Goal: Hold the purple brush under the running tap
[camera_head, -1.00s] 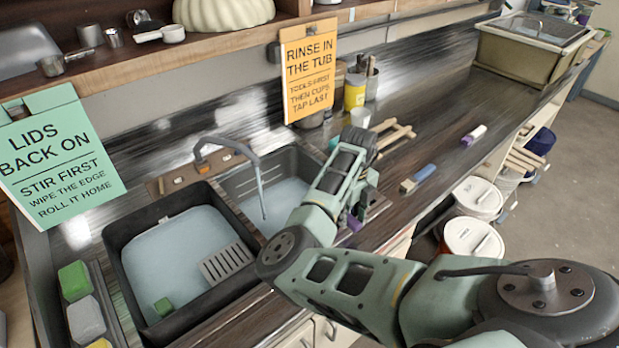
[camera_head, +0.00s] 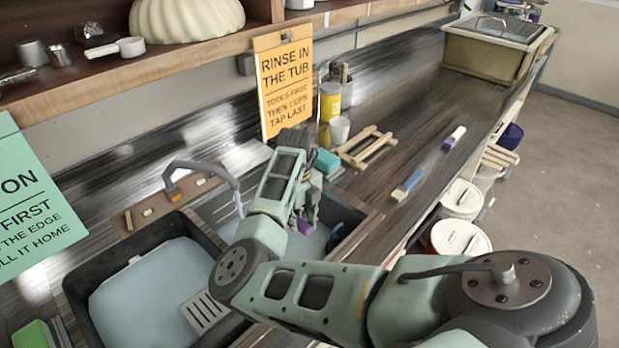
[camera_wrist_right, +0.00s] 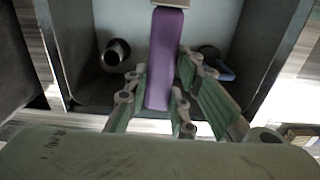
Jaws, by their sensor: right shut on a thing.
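The purple brush (camera_wrist_right: 165,55) is between the fingers of my right gripper (camera_wrist_right: 160,88) in the right wrist view, its long flat purple part pointing away over a basin. In the head view only a small purple bit (camera_head: 306,222) shows under the right gripper (camera_head: 304,208). The gripper is shut on it above the right-hand basin (camera_head: 349,207). The grey curved tap (camera_head: 207,167) stands behind the basins, to the left of the gripper. My left gripper is not in view.
The left basin (camera_head: 75,290) holds pale water and a grey grate (camera_head: 206,311). Right of my gripper are a teal block (camera_head: 327,162), a wooden rack (camera_head: 366,148) and a blue brush (camera_head: 407,185). An orange sign (camera_head: 285,85) stands behind. A dark round thing (camera_wrist_right: 115,54) lies in the basin.

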